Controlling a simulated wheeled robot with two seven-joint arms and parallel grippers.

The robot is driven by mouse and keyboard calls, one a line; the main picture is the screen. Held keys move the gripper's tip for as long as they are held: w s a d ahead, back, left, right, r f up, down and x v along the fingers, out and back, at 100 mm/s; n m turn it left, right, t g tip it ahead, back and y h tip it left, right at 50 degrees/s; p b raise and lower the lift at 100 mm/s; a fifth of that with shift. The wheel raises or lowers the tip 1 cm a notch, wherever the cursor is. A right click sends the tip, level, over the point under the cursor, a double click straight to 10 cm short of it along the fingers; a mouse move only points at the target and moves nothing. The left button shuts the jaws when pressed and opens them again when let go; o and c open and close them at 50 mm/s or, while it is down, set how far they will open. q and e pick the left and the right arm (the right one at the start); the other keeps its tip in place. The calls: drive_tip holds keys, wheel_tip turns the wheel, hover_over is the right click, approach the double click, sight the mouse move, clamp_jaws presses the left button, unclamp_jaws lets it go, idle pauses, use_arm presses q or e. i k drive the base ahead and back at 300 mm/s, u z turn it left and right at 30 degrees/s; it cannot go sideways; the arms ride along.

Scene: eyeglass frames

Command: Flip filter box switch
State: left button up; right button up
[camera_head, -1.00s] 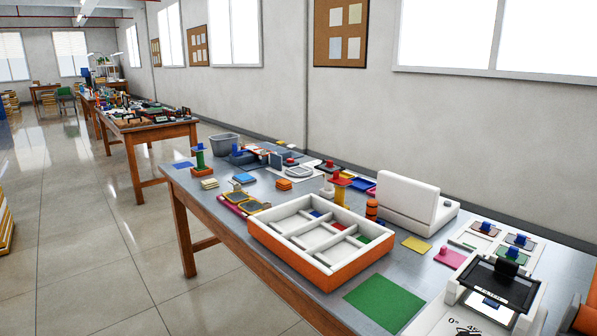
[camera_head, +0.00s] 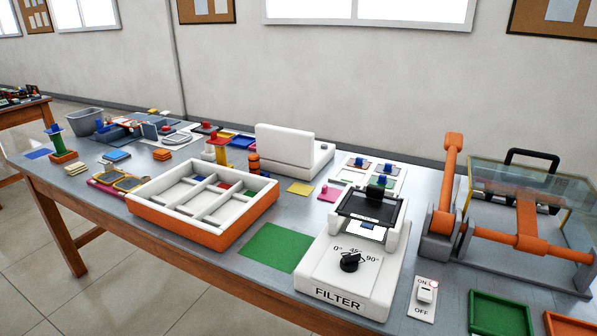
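The white filter box (camera_head: 333,277) stands near the table's front edge, right of centre, with "FILTER" on its front. A black knob (camera_head: 350,262) sits on its sloped top among angle marks of 0, 45 and 90 degrees. A black framed panel (camera_head: 371,206) is raised at its back. A small white switch (camera_head: 425,291) on a plate marked ON above and OFF below lies just right of the box. A small red mark shows by ON; which way the rocker is set I cannot tell. Neither of my grippers is in view.
An orange lever (camera_head: 448,185) and a clear-lidded case (camera_head: 530,190) stand right of the switch. A green tray (camera_head: 499,314) lies at the front right. A green mat (camera_head: 274,247) and an orange-white divided tray (camera_head: 205,226) are left of the box.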

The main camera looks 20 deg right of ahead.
sight(424, 292)
drive_tip(key=z, duration=1.6)
drive_tip(key=k, duration=1.25)
drive_tip(key=u, duration=0.8)
drive_tip(key=i, duration=1.5)
drive_tip(key=z, duration=0.9)
